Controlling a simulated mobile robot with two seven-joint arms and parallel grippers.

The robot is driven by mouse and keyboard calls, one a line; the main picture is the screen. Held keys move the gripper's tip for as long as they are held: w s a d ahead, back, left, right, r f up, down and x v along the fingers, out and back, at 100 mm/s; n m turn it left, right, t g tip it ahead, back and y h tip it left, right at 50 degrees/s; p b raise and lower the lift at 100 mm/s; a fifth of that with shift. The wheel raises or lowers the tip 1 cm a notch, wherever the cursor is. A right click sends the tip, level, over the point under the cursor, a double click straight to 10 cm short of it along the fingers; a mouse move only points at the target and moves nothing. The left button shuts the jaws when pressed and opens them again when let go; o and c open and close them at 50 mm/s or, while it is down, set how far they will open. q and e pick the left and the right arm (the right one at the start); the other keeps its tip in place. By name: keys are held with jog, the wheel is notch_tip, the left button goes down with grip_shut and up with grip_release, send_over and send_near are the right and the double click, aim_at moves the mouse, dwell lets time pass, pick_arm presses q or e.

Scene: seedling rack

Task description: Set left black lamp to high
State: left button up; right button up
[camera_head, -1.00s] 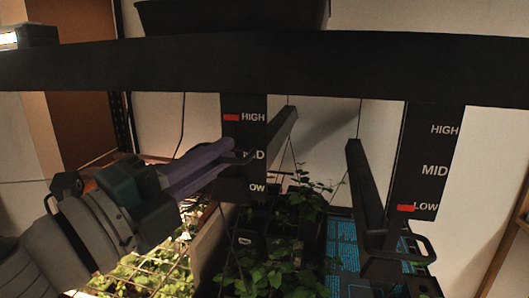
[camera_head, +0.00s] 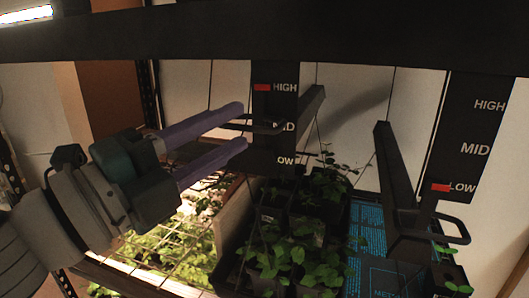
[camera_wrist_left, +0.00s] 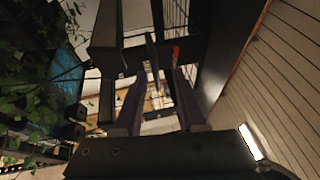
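The left black lamp (camera_head: 308,108) is a dark bar on the left scale plate (camera_head: 275,143). Its red marker (camera_head: 262,87) is beside HIGH. A loop handle (camera_head: 268,126) sticks out from its front end, near MID. My left gripper (camera_head: 242,126) comes in from the left with its purple fingers spread, one above and one below the handle's outer end. The fingers also show apart in the left wrist view (camera_wrist_left: 160,76). I cannot tell whether either touches the handle. My right gripper is not in view.
The right lamp (camera_head: 396,185) has its red marker at LOW and a loop handle (camera_head: 450,230) in front. A black beam (camera_head: 300,35) crosses above. Seedlings in black pots (camera_head: 285,245) stand below, beside a lit tray of plants at lower left.

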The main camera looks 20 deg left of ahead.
pick_arm(q)
jog(key=b+v, duration=0.2)
jog(key=v, duration=0.4)
jog(key=shift+s, duration=0.35)
jog(key=shift+a, duration=0.15)
